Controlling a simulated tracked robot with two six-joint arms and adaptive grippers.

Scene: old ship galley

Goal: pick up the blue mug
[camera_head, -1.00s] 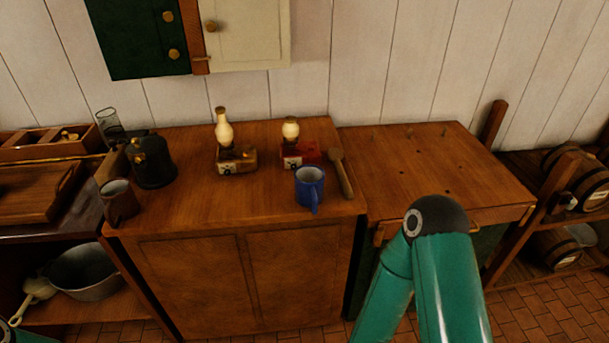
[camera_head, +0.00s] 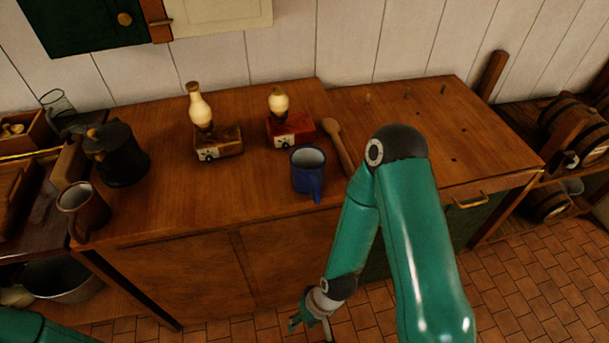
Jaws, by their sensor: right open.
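The blue mug (camera_head: 308,176) stands upright near the front edge of the wooden counter (camera_head: 165,200), its handle toward me. My right gripper (camera_head: 312,330) hangs low in front of the cabinet, below the counter top and below the mug, well apart from it. It is open and partly cut off by the bottom edge of the picture. My left gripper is not in view; only a bit of my left arm shows at the bottom left.
A wooden spoon (camera_head: 340,150) lies just right of the mug. A brown mug (camera_head: 82,210) and a black pot (camera_head: 118,160) stand at the left. Counter between them is clear.

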